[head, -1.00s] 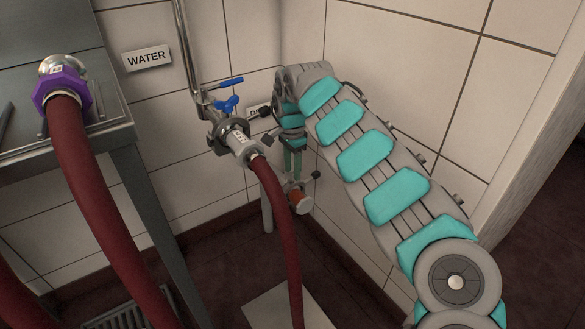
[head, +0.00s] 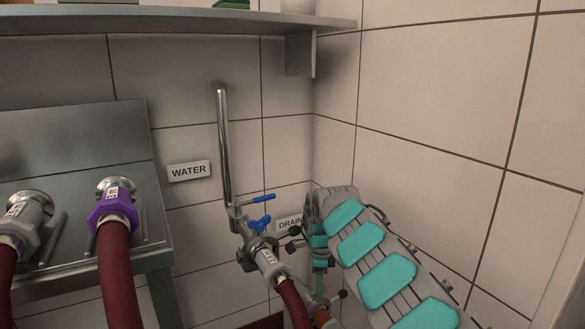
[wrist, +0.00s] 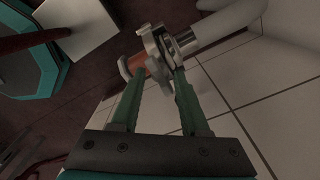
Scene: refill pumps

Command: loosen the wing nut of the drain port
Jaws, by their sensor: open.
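The drain port shows in the wrist view as a pale pipe with a shiny metal end (wrist: 187,42), a metal clamp (wrist: 153,45) around the joint and an orange part (wrist: 137,61) beyond it. The wing nut cannot be clearly told apart from the clamp. My gripper (wrist: 160,76) is open, its two green fingers reaching to the clamp, with part of the clamp between or just beyond the tips. Contact cannot be told. In the head view my gripper (head: 319,287) is partly hidden by my arm, and the orange part (head: 322,317) shows at the bottom edge.
The water valve with blue handles (head: 260,224) and a dark red hose (head: 294,304) stands close left of my gripper. A steel counter (head: 80,140) with a purple coupling (head: 113,207) is at left. A shelf (head: 180,22) hangs above.

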